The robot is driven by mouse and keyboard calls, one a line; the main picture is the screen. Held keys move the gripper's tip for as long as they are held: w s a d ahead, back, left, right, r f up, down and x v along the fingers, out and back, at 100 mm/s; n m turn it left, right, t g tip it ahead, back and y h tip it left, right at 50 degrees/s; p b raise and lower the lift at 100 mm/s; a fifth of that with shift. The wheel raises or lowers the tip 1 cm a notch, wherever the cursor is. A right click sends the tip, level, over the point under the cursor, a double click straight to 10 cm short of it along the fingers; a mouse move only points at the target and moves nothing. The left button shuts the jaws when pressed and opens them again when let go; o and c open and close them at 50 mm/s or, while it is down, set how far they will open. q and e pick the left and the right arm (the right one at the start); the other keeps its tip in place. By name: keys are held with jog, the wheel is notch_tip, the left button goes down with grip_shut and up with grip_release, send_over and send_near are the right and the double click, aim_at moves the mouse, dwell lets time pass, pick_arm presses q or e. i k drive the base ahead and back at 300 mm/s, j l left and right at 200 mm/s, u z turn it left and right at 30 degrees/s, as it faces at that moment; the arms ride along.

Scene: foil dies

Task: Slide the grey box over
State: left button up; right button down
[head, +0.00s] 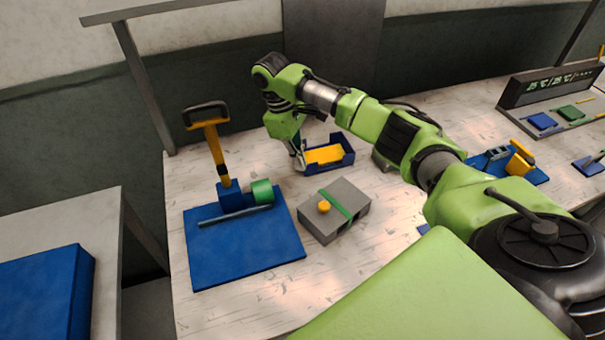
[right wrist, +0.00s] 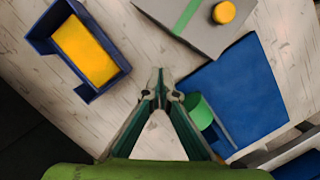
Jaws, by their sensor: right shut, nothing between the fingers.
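The grey box (head: 322,225) has a green stripe across its top and a yellow knob. It rests on the pale table, to the right of the blue mat. In the right wrist view the grey box (right wrist: 205,36) is at the top, cut off by the frame edge. My right gripper (head: 301,162) points down behind the grey box, beside the blue tray, apart from the box. In the right wrist view my right gripper (right wrist: 162,78) has its fingertips together with nothing between them. My left gripper is in neither view.
A blue tray (head: 348,158) with a yellow block stands just right of my right gripper. A blue mat (head: 235,262) holds a blue, yellow and green press-like device (head: 213,150). Bare table lies in front of the grey box. More parts sit at the far right.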

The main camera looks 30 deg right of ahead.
aim_at(324, 241)
jog(key=k, duration=1.5)
